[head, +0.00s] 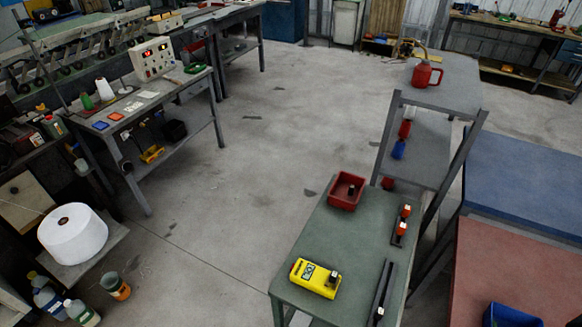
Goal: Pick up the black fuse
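A small black cylinder that looks like a black fuse (351,189) stands in the red open bin (344,203) on the green-topped table (325,236). A yellow device (303,274) with a display lies near the table's front left. A small dark piece with a pale top (333,275) is on its right end; I cannot tell if that is a fuse too. Neither of my grippers is in view.
Two red pieces with pale tops (401,229) stand on a dark holder at the table's right. A long black rail (383,287) lies at the front right. A grey shelf rack (381,150) rises behind. Open floor (240,180) lies left of the table.

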